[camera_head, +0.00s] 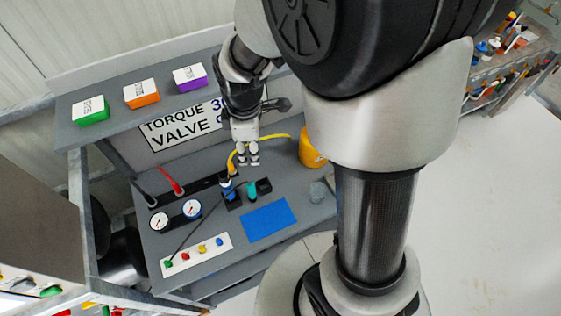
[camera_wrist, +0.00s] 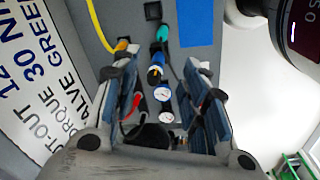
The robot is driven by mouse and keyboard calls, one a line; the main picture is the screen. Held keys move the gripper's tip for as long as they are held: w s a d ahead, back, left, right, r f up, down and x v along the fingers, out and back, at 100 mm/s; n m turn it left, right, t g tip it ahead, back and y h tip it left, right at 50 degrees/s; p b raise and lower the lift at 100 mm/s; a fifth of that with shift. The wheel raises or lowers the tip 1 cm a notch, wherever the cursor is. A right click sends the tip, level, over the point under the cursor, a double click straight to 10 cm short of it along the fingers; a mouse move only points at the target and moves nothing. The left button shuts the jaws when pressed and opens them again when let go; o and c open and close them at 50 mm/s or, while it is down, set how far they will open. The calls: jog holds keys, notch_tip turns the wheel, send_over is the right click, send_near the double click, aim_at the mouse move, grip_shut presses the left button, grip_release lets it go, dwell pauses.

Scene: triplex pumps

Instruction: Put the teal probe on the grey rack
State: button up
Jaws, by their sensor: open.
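My gripper (camera_head: 248,163) is above the bench, pointing down, apart from the probe. In the wrist view my gripper (camera_wrist: 160,75) has its two fingers wide apart with nothing held between them. A blue probe (camera_wrist: 155,74) appears between the fingers, lower down on the bench. I cannot tell which grey part is the rack; a grey shelf (camera_head: 130,72) runs above the bench.
Green (camera_head: 90,111), orange (camera_head: 141,94) and purple (camera_head: 190,78) boxes sit on the shelf. The blue mat (camera_head: 268,219) lies flat and bare. A yellow container (camera_head: 312,153), two gauges, a button strip (camera_head: 197,255) and red and yellow hoses are around it.

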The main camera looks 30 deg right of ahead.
jog(key=s+d+r+m+t, duration=0.2)
jog(key=s+r+m+t, duration=0.1)
jog(key=s+r+m, duration=1)
jog(key=s+r, duration=0.2)
jog(key=s, duration=0.2)
jog(key=shift+s+r+m, duration=0.25)
jog(key=shift+s+m, duration=0.05)
jog(key=shift+f, duration=0.1)
